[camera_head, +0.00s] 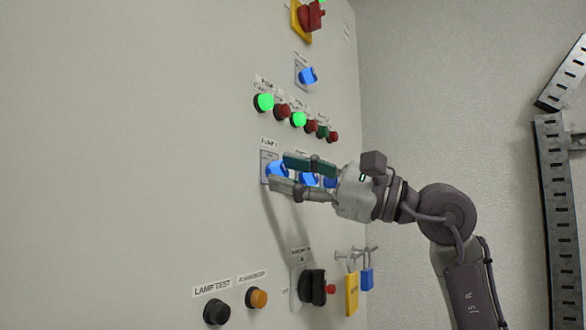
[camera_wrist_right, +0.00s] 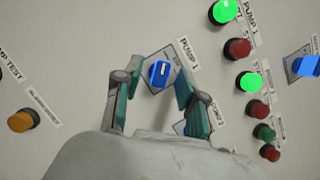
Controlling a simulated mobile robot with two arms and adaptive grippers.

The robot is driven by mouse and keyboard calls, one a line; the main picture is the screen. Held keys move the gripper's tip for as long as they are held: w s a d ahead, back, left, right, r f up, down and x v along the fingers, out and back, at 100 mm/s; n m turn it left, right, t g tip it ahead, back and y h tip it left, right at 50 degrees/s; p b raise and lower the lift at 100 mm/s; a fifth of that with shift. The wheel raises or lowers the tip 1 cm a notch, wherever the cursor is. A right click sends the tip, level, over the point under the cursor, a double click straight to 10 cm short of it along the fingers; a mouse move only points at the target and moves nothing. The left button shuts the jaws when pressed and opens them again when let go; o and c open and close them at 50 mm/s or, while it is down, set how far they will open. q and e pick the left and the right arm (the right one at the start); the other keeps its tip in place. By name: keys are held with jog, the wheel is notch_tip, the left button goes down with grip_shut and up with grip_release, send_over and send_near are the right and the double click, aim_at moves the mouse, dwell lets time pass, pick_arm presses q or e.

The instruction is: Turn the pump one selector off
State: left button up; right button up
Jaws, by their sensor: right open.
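The pump one selector is a blue knob (camera_head: 275,170) on a grey plate under a "PUMP 1" label on the panel. In the wrist view the same blue knob (camera_wrist_right: 160,73) shows ahead of the fingers, with a white mark on it. My right gripper (camera_head: 280,173) is open, its two fingers at the knob's upper and lower sides in the head view. In the wrist view my right gripper (camera_wrist_right: 152,95) has one finger to each side of the knob. I cannot tell whether they touch it. My left gripper is not in view.
A second blue selector (camera_head: 309,179) sits just right, partly behind my fingers. Green lamps (camera_head: 264,102) and red buttons are above. A black button (camera_head: 216,311), an orange one (camera_head: 257,298), a black switch (camera_head: 312,287) and a yellow padlock (camera_head: 352,294) are below.

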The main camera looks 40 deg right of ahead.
jog(key=shift+c, duration=0.3)
grip_shut()
jog(key=shift+f+m, duration=0.1)
jog(key=shift+m, duration=0.3)
jog(key=m+t+b, duration=0.1)
jog(key=m, duration=0.1)
jog(key=m+t+h, duration=0.1)
jog(key=m, duration=0.1)
jog(key=shift+s+a+m+h+b, duration=0.1)
jog(key=shift+s+m+h+b, duration=0.05)
jog(key=shift+m+h+b, duration=0.2)
jog(key=shift+a+m+t+h+b, duration=0.1)
jog(key=shift+m+t+h+b, duration=0.55)
jog(key=shift+m, duration=1.05)
jog(key=shift+m+t+h+b, duration=0.2)
jog(key=shift+m+t+h, duration=0.45)
jog(key=shift+m, duration=1)
jog(key=shift+m+h, duration=0.3)
jog(key=shift+h, duration=0.05)
